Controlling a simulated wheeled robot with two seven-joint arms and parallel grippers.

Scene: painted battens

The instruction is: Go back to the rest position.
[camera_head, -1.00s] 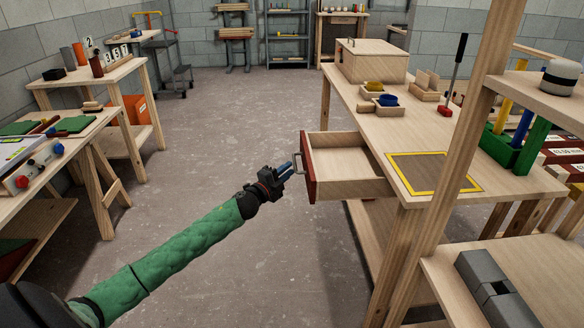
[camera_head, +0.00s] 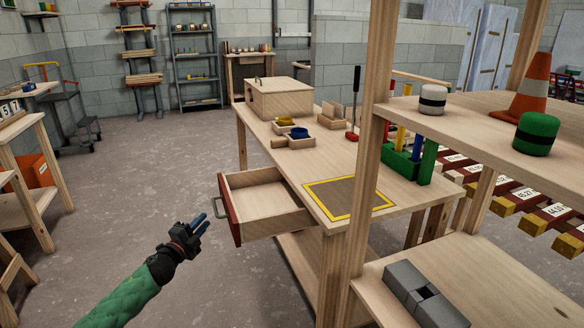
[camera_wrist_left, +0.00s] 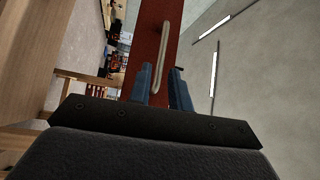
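My left gripper (camera_head: 197,223) is in front of the pulled-out drawer (camera_head: 262,199) of the wooden workbench, a little apart from its red front. In the left wrist view its two blue fingers (camera_wrist_left: 160,88) stand apart with nothing between them. The drawer's metal handle (camera_wrist_left: 168,52) lies beyond the fingertips on the red front; it also shows in the head view (camera_head: 220,202). The drawer is open and the part of its inside that I see is empty. My right gripper is not in either view.
A shelf post (camera_head: 362,160) stands close on the right, with a lower shelf holding grey blocks (camera_head: 424,292). The bench top (camera_head: 300,165) carries a wooden box (camera_head: 279,98), small trays and a yellow-edged mat (camera_head: 349,196). The floor (camera_head: 130,190) left of the drawer is clear.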

